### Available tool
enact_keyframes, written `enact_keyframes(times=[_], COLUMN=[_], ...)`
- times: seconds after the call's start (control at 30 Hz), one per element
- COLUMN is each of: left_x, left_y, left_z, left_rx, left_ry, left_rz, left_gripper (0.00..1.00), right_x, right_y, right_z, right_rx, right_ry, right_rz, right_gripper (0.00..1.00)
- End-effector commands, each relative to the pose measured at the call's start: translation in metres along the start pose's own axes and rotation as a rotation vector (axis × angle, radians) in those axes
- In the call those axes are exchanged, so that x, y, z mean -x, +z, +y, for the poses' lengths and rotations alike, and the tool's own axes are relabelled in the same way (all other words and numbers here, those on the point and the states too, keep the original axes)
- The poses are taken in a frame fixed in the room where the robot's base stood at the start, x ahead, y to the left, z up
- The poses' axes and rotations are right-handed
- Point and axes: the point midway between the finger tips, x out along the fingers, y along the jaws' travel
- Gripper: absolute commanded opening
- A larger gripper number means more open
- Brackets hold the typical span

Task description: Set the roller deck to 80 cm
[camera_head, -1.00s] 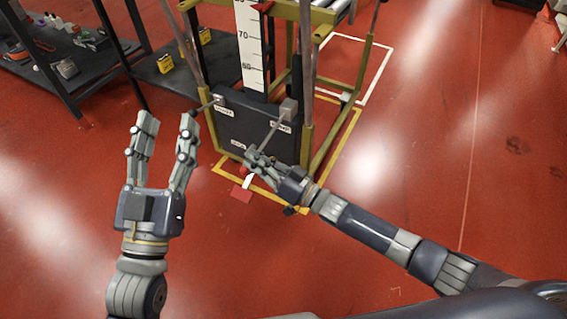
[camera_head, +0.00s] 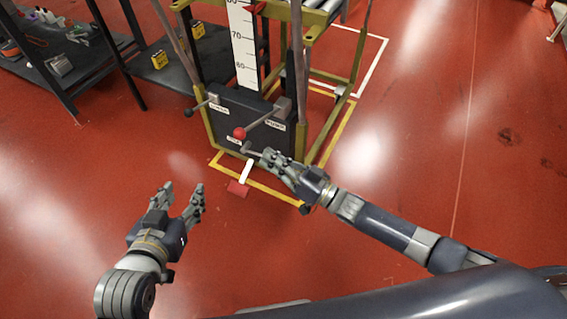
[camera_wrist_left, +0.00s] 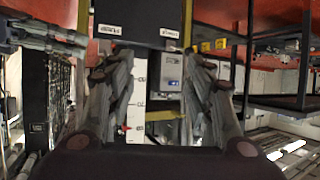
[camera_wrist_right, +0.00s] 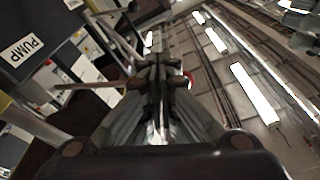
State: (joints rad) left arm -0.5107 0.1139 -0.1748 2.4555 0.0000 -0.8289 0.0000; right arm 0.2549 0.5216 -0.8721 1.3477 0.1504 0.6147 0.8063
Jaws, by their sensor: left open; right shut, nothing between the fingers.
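The roller deck (camera_head: 318,12) shows at the top of the head view, on an olive frame. Its white height scale (camera_head: 243,50) shows 70 and lower marks. A red pointer (camera_head: 261,8) is above 70; its exact reading is unclear. The PUMP lever has a red knob (camera_head: 239,133). A second lever has a black knob (camera_head: 188,113). My left gripper (camera_head: 184,188) is open and empty, in front of the lift.
A red pedal-like piece (camera_head: 238,187) lies at the lift's front, by yellow floor tape (camera_head: 270,192). Dark shelving with yellow boxes (camera_head: 159,60) stands at the left. Red floor in front and at the right is clear.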

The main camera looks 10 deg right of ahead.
Motion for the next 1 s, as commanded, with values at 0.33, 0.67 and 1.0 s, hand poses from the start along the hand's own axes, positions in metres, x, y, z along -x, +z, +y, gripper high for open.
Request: enact_keyframes(times=[0.33, 0.67, 1.0], left_x=[0.007, 0.008, 0.007], left_y=[0.029, 0.03, 0.03], left_z=[-0.004, -0.004, -0.004], left_rx=[0.001, 0.001, 0.001], left_ry=[-0.009, -0.009, -0.01], left_rz=[-0.141, -0.145, -0.144], left_gripper=[0.48, 0.48, 0.48], right_x=[0.034, 0.035, 0.035], right_y=[-0.002, -0.002, -0.002], right_z=[-0.001, -0.001, -0.001], right_rx=[0.0, -0.001, -0.001], right_ry=[-0.002, -0.002, -0.002], right_rz=[0.003, 0.003, 0.003], right_gripper=[0.0, 0.0, 0.0])
